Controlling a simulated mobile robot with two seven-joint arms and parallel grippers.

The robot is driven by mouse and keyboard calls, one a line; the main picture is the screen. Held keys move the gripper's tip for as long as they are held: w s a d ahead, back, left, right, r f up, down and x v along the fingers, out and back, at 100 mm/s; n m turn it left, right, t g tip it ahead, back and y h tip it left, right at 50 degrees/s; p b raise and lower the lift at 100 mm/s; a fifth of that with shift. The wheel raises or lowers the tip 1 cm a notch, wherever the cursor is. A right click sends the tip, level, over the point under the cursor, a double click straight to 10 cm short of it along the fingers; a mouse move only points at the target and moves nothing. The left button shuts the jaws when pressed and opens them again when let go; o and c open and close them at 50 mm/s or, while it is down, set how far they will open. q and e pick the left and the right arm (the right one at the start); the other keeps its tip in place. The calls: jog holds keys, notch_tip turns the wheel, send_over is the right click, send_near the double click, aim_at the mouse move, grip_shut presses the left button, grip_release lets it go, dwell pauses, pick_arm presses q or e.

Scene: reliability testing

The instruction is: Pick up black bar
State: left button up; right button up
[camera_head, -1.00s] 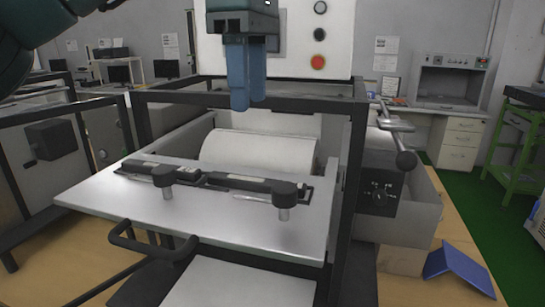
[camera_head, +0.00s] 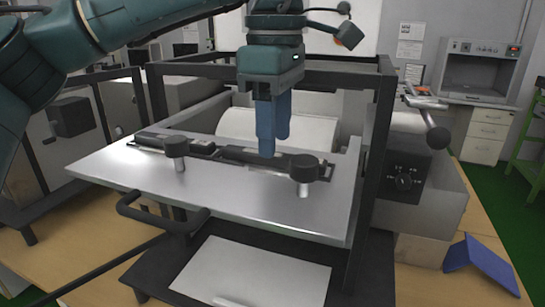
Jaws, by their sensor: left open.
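The black bar (camera_head: 240,155) lies across the top of a light metal plate, in front of a white roller. Two knobs with black caps, a left one (camera_head: 175,147) and a right one (camera_head: 304,168), stand on the plate just in front of it. My left gripper (camera_head: 272,148) points down with its blue fingers over the bar's middle. Its fingertips are close to the bar; I cannot tell whether they touch it. The gripper is open and empty, and its fingers hide part of the bar and roller. My right gripper is not in view.
The metal plate (camera_head: 215,195) sits within a black frame (camera_head: 368,170) with posts and a crossbar. A black handle (camera_head: 160,215) sticks out at the plate's front left. A control dial box (camera_head: 403,180) stands at right, and a blue object (camera_head: 482,262) lies on the bench.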

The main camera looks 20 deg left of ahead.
pick_arm(q)
jog(key=shift+f, duration=1.15)
grip_shut()
